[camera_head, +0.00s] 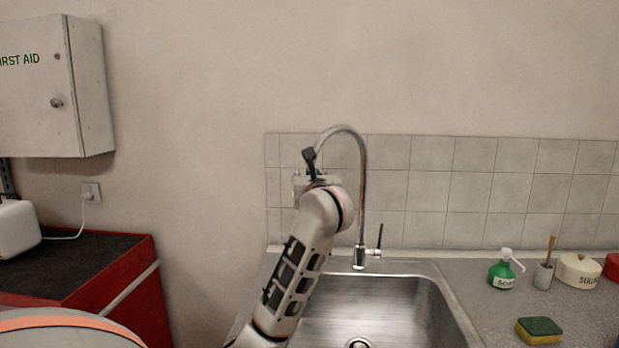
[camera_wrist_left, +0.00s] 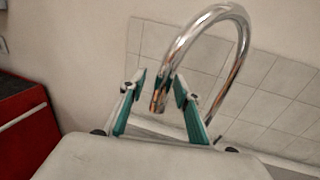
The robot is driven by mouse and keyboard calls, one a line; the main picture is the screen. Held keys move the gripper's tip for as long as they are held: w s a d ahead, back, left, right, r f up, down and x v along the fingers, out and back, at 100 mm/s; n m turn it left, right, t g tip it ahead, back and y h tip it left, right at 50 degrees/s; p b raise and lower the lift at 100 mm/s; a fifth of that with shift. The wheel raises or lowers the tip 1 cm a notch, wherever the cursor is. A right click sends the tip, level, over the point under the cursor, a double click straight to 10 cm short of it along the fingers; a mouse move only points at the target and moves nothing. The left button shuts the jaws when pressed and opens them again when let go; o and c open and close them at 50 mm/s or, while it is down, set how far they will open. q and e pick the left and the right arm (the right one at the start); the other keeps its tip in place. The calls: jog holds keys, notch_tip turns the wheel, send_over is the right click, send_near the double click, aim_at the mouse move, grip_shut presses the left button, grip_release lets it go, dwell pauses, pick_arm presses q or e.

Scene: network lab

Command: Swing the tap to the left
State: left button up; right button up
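The chrome tap (camera_head: 362,190) stands behind the sink, its tall gooseneck curving over to the left, where the spout end is hidden by my left arm. My left gripper (camera_wrist_left: 160,84) is raised at the spout, mostly hidden behind its own wrist in the head view. In the left wrist view its two green-and-dark fingers are apart. The end of the tap spout (camera_wrist_left: 160,96) appears between them, with gaps visible on both sides; I cannot tell whether it is fully between the fingers in depth. My right gripper is not in view.
The steel sink (camera_head: 455,318) lies below the tap. A green soap bottle (camera_head: 502,272), brush cup (camera_head: 543,275), sugar pot (camera_head: 578,270) and sponge (camera_head: 539,331) stand to the right. A first aid cabinet (camera_head: 50,90) and red unit (camera_head: 150,300) are at the left.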

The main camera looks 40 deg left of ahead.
pick_arm(q)
jog(key=shift+d, duration=0.1)
jog(key=shift+s+d, duration=0.1)
jog(key=shift+d, duration=0.1)
jog(key=v, duration=1.1)
jog(key=shift+s, duration=0.25)
jog(key=shift+d, duration=0.2)
